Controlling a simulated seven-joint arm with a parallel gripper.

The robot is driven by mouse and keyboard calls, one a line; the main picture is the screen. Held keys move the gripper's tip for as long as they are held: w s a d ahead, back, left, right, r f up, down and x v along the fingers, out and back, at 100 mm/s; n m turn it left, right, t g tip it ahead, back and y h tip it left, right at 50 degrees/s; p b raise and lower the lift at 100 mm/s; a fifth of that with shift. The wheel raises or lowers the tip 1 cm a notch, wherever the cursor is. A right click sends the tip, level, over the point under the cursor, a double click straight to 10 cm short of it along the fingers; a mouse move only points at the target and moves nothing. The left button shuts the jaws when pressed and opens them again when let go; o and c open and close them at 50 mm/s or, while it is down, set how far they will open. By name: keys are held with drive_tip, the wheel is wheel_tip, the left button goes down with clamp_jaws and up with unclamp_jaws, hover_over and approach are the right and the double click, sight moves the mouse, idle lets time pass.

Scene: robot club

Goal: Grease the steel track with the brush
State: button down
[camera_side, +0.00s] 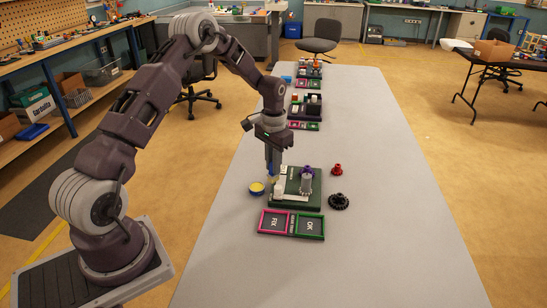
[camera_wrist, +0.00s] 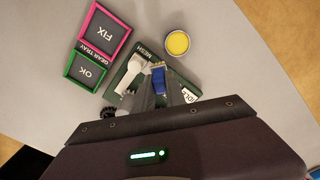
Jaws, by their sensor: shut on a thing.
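My gripper (camera_side: 272,172) is shut on a brush with a blue handle (camera_wrist: 160,84) and pale yellow bristles (camera_wrist: 157,66). It points down at the left edge of a dark green board (camera_side: 312,202); I cannot tell whether the bristles touch anything. A pale strip, apparently the steel track (camera_side: 292,197), lies on the board; the wrist view shows pale parts (camera_wrist: 128,84) left of the brush. A round tin of yellow grease (camera_side: 257,188) stands just left of the board; the wrist view shows it open (camera_wrist: 178,43), beyond the brush.
A grey upright part (camera_side: 306,181) stands on the board. A tray with pink FIX (camera_side: 273,222) and green OK (camera_side: 310,226) sections lies in front. A black gear (camera_side: 339,201) and a red part (camera_side: 337,169) lie to the right. The table's near end is clear.

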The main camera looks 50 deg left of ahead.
wheel_tip(320, 180, down, 3)
drive_tip(key=shift+r, duration=0.15)
drive_tip(key=shift+w+d+f, duration=0.2)
drive_tip(key=shift+f, duration=0.05)
drive_tip(key=shift+w+d, duration=1.2)
drive_tip(key=shift+w, duration=0.15)
drive_tip(key=shift+w+a, duration=0.35)
drive_tip(key=shift+a, duration=0.25)
drive_tip(key=shift+s+a, duration=1.35)
drive_tip(key=shift+s, duration=0.1)
drive_tip(key=shift+w+a, duration=0.5)
drive_tip(key=shift+w, duration=0.1)
drive_tip(key=shift+w+d, duration=1.35)
drive_tip(key=shift+d, duration=0.1)
drive_tip(key=shift+w+a, duration=0.5)
drive_tip(key=shift+w, duration=0.05)
drive_tip(key=shift+s+a, duration=1.35)
drive_tip(key=shift+s+a+r, duration=0.1)
drive_tip(key=shift+r, duration=0.05)
wheel_tip(320, 180, up, 8)
